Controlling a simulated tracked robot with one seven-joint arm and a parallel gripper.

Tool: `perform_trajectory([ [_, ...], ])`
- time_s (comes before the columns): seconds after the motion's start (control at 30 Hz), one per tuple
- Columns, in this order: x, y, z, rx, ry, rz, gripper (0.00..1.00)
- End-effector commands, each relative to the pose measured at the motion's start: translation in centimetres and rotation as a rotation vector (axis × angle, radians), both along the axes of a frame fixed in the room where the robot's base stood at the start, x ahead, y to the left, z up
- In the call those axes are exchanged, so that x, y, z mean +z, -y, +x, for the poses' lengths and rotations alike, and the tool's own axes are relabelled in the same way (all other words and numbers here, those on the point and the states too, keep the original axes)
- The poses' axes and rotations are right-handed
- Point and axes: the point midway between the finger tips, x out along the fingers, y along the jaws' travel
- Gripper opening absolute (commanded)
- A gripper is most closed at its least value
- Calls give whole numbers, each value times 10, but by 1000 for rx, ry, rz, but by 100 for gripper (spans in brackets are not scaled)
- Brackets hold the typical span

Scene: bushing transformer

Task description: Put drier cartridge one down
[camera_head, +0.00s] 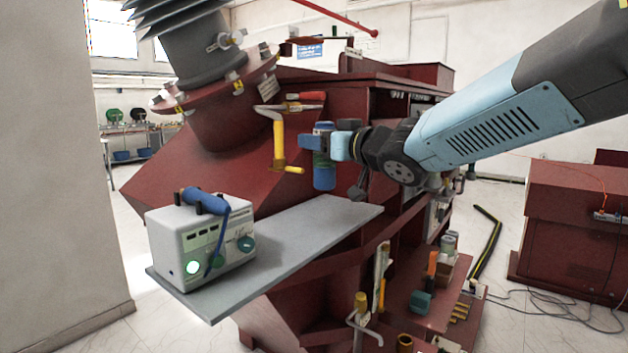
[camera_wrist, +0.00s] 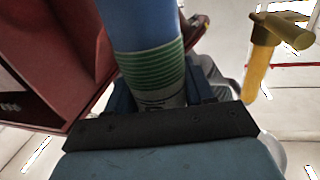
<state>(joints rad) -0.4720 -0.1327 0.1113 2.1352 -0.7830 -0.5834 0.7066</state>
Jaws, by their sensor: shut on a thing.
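The drier cartridge (camera_head: 324,172) is a blue cylinder with a green band. My gripper (camera_head: 318,143) is shut on it and holds it upright in the air, above the far part of the grey shelf (camera_head: 300,240), beside the dark red transformer. In the wrist view the cartridge (camera_wrist: 148,60) rises from between the jaws (camera_wrist: 165,95), with its green ribbed band just above them. The jaws hide part of the cartridge in both views.
A white instrument box (camera_head: 200,245) with a blue handset stands on the shelf's near left end. The middle of the shelf is clear. A yellow crank handle (camera_head: 279,140) is left of the cartridge. A lower red ledge (camera_head: 420,300) holds several small parts.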

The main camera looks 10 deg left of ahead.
Motion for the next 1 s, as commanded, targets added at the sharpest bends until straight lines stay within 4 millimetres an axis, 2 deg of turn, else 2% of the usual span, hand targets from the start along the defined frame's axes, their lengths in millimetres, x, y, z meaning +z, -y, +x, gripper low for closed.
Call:
perform_trajectory([
  [0.2,-33,-14,26,1,-4,0,14],
  [0.4,-52,-21,41,0,-2,1,14],
  [0.63,-60,-24,47,0,-2,0,14],
  [0.87,-89,-25,48,0,-3,1,14],
  [1.0,-92,-25,48,-1,1,1,14],
])
